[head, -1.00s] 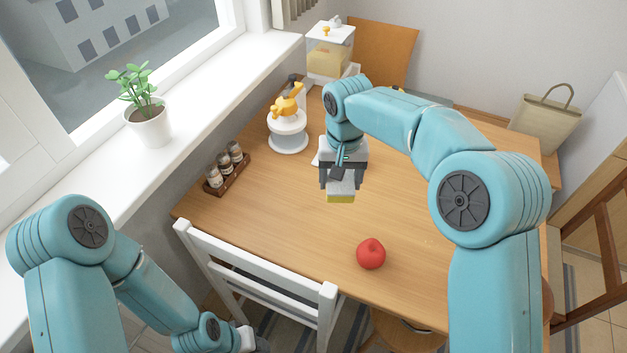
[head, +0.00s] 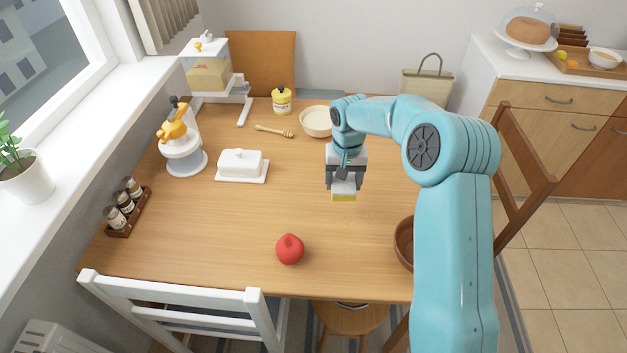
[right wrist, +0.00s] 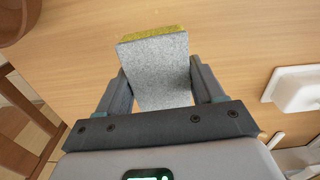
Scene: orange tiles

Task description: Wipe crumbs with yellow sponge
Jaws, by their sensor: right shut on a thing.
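My right gripper (head: 346,182) is shut on the yellow sponge (head: 343,197) and holds it over the middle of the wooden table (head: 215,215). In the head view the yellow face is at the bottom. In the right wrist view the sponge (right wrist: 158,65) shows a broad grey face with a yellow strip along its far edge, between the two fingers. A gap under the sponge is hard to judge. My left gripper is not in view.
A red apple (head: 290,249) lies near the front edge. A brown bowl (head: 404,243) is partly hidden by my right arm. A white butter dish (head: 242,166), a honey dipper (head: 273,130) and a cream bowl (head: 316,121) stand farther back. A white chair (head: 180,306) is at the front.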

